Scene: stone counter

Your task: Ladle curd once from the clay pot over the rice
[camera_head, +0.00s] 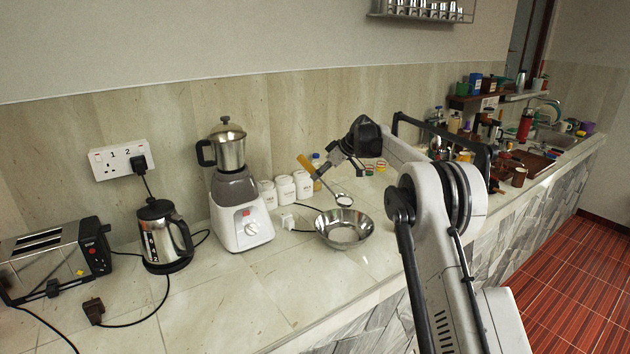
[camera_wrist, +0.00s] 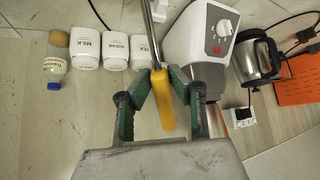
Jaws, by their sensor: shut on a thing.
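My gripper (camera_head: 322,171) is shut on the yellow handle (camera_head: 306,165) of a metal ladle, above the counter. The handle also shows between the fingers in the wrist view (camera_wrist: 163,105), with the metal shaft (camera_wrist: 152,35) running out of the top of the picture. The ladle's scoop (camera_head: 345,200) hangs just above the steel bowl (camera_head: 366,228) and looks pale inside; I cannot tell if it holds curd. The bowl is wide and stands on the counter. I cannot make out the clay pot in either view.
A mixer grinder (camera_head: 240,212), a steel kettle (camera_head: 163,236) and a toaster (camera_head: 55,260) stand to the left. White jars (camera_head: 285,189) line the wall behind the bowl. A bottle with a blue cap (camera_wrist: 55,62) stands beside them. The front-left counter is mostly clear, apart from cords.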

